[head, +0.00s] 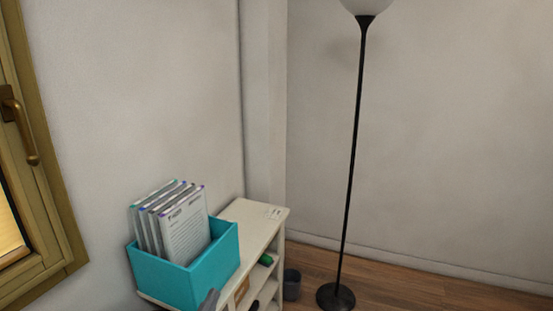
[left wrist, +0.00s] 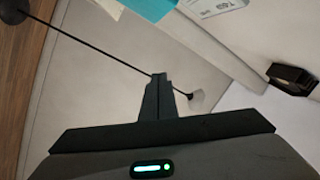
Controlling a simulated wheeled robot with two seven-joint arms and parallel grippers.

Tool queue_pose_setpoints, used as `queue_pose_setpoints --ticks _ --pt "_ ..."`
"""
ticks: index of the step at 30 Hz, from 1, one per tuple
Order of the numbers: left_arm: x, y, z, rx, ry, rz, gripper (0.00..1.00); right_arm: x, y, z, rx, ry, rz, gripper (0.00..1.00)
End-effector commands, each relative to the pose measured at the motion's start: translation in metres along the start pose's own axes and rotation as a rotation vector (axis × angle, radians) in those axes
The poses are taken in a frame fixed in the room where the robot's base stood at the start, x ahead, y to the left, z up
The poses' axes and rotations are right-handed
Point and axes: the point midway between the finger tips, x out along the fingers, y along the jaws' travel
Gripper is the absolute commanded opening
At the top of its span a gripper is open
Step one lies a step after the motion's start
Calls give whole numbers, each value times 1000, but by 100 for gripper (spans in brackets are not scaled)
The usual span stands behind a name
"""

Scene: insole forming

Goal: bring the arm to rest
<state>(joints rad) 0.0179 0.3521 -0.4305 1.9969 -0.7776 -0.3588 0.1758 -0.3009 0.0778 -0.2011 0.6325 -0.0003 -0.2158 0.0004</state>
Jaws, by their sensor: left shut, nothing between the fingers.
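My left gripper (head: 209,299) shows only as a small grey tip at the bottom edge of the head view, in front of the teal box. In the left wrist view the left gripper (left wrist: 160,77) has its two fingers together, with nothing between them. Most of the left arm is out of the head view. My right gripper is in neither view.
A teal box (head: 165,279) with several upright booklets (head: 186,229) stands on a white shelf unit (head: 250,215). A black floor lamp (head: 350,165) and a dark bin (head: 291,284) stand right of it. A window frame (head: 50,215) is at left.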

Motion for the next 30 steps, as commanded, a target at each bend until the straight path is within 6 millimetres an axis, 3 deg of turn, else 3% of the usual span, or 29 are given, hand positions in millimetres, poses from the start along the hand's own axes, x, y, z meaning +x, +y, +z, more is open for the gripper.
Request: queue_pose_setpoints --ticks 6,12,18,30 --pt "-89 27 77 -289 -438 42 0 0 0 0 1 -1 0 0" --pt "-197 73 117 -499 -814 176 0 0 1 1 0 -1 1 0" --pt "-278 105 119 -615 -1039 309 0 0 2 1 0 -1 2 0" --pt "-373 133 98 -721 -1266 493 0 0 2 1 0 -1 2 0"
